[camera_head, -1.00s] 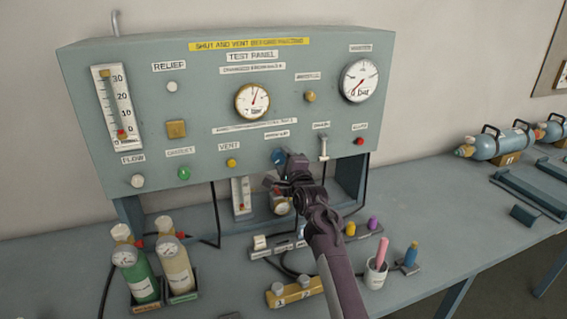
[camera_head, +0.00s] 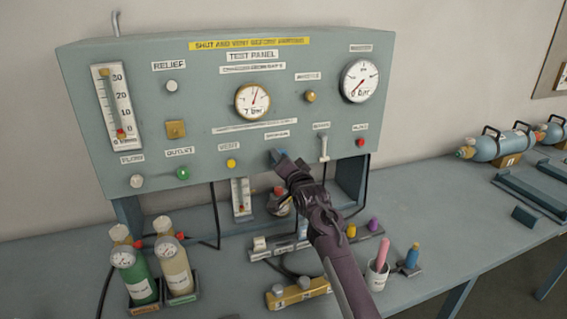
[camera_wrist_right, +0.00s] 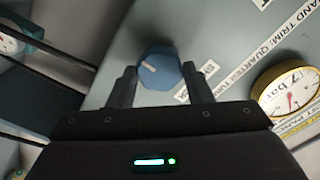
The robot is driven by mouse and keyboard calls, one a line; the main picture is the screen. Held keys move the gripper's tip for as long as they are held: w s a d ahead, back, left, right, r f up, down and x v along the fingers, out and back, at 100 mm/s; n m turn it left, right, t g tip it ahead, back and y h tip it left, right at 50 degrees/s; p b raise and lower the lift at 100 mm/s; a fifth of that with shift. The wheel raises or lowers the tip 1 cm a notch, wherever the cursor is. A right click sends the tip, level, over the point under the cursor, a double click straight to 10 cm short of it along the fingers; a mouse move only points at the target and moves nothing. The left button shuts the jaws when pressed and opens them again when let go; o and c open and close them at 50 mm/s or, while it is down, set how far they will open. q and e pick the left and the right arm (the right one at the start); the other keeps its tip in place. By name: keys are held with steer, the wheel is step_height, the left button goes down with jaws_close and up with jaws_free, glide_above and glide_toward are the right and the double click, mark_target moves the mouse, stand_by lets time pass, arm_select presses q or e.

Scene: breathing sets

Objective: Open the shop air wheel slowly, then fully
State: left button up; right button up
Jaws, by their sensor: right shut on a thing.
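The blue shop air wheel (camera_wrist_right: 160,70) is a faceted knob with a pale pointer mark on the front of the test panel. In the head view it shows as a bit of blue (camera_head: 276,156) below the middle gauge, mostly hidden by my right gripper. My right gripper (camera_wrist_right: 158,82) has a finger on each side of the wheel and is shut on it. It also shows in the head view (camera_head: 283,163). The middle gauge (camera_head: 253,101) reads about 7 bar. The large gauge (camera_head: 361,81) at the upper right reads about 0 bar. My left gripper is not in view.
The grey-green test panel (camera_head: 215,60) carries a green outlet knob (camera_head: 183,173), a yellow vent knob (camera_head: 231,163) and a white lever (camera_head: 323,148). Two small cylinders (camera_head: 135,275) stand at the front left. A cup with a pink item (camera_head: 380,257) stands right of my arm.

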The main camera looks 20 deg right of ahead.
steer(key=shift+a+f+m+b, duration=0.15)
steer(key=shift+m+b, duration=3)
steer(key=shift+m, duration=5.6)
steer(key=shift+d+f+m+b, duration=0.1)
steer(key=shift+m+b, duration=3.05)
steer(key=shift+m, duration=5.6)
steer(key=shift+a, duration=0.1)
steer(key=o, duration=1)
steer(key=shift+r, duration=0.1)
steer(key=shift+s+d+b, duration=0.2)
steer(key=shift+s+b, duration=0.85)
steer(key=shift+s, duration=2.85)
